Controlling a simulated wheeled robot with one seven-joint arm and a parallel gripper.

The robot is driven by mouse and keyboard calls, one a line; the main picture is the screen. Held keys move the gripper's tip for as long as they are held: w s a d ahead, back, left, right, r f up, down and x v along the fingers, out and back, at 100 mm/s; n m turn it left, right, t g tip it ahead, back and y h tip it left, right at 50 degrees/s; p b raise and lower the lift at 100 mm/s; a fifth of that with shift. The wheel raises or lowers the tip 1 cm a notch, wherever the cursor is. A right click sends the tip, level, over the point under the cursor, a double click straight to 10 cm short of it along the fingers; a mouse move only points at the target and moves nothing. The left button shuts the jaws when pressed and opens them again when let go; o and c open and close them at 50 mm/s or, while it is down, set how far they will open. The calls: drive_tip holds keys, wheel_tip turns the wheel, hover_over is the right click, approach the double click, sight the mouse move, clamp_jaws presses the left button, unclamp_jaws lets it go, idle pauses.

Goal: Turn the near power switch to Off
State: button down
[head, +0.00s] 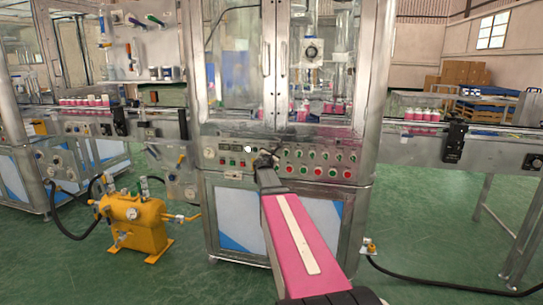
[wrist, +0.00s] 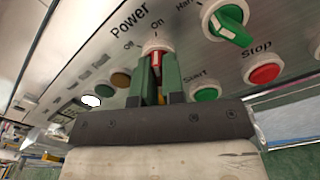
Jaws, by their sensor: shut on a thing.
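The power switch (wrist: 156,59) is a small red knob on a pale round base, under the printed word Power, in the wrist view. Off is printed to its upper left and On above it. The red part looks roughly lined up with On, though its lower end is hidden. My gripper (wrist: 157,68) has its two green fingers on either side of the knob, shut on it. In the head view my gripper (head: 266,158) reaches the control panel (head: 225,166) of the machine, and the switch is hidden behind it.
A green Start button (wrist: 206,94), a red Stop button (wrist: 264,73) and a green selector knob (wrist: 228,22) sit close to the right of the fingers. Amber and dark green lamps (wrist: 120,80) are to the left. A yellow pump unit (head: 138,225) stands on the floor at left.

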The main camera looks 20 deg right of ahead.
drive_tip(key=n, duration=1.1)
drive_tip(key=shift+s+d, duration=0.15)
drive_tip(key=shift+n, duration=0.3)
idle(0.4)
drive_tip(key=c, duration=1.2)
unclamp_jaws()
drive_tip(key=v, duration=1)
drive_tip(key=shift+s+a, duration=0.25)
drive_tip(key=shift+s, duration=0.1)
